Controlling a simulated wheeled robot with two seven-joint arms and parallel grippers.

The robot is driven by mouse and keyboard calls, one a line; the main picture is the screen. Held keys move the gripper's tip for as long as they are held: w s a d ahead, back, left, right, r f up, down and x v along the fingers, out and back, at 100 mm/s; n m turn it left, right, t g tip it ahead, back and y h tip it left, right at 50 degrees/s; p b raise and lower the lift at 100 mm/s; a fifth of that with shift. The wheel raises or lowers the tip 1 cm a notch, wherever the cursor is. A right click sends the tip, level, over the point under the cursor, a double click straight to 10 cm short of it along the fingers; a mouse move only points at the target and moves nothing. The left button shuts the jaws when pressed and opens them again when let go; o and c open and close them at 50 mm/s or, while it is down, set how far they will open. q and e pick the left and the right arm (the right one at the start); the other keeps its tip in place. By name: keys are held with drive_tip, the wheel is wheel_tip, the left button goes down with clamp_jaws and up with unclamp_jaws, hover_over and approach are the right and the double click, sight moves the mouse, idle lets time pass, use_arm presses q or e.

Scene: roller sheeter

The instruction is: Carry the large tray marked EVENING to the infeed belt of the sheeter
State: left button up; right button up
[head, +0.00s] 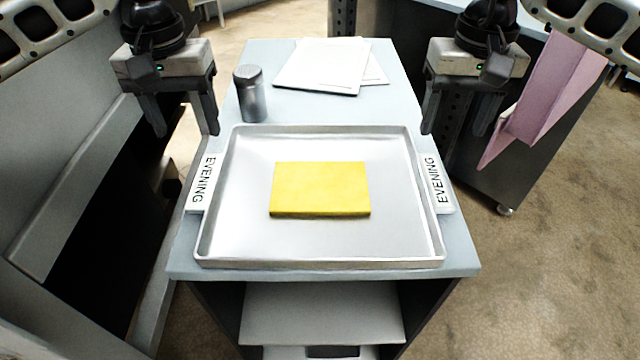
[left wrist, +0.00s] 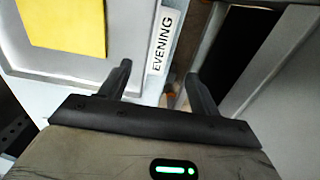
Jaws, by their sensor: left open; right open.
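The large metal tray (head: 320,245) lies flat on a light grey stand, with a white EVENING label on its left handle (head: 202,182) and another on its right handle (head: 437,184). A yellow slab (head: 320,189) lies in the tray. My left gripper (head: 187,132) is open and empty above the far left side of the tray, apart from it. In the left wrist view the left EVENING label (left wrist: 162,40) shows just beyond the open fingers (left wrist: 158,78). My right gripper (head: 455,132) is open and empty by the tray's far right corner, near the right label.
A grey metal canister (head: 250,94) stands behind the tray's far left corner. White sheets (head: 322,66) lie at the back of the stand top (head: 405,85). A pink sloped piece (head: 545,95) hangs by a dark cabinet at right. Grey machinery (head: 65,190) is close at left. Floor is open at right.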

sight(206, 178)
use_arm(q)
wheel_tip(206, 178, down, 11)
drive_tip(key=shift+r, duration=0.1)
use_arm(e)
wheel_tip(206, 178, down, 11)
drive_tip(key=shift+r, duration=0.1)
use_arm(q)
clamp_jaws()
use_arm(e)
clamp_jaws()
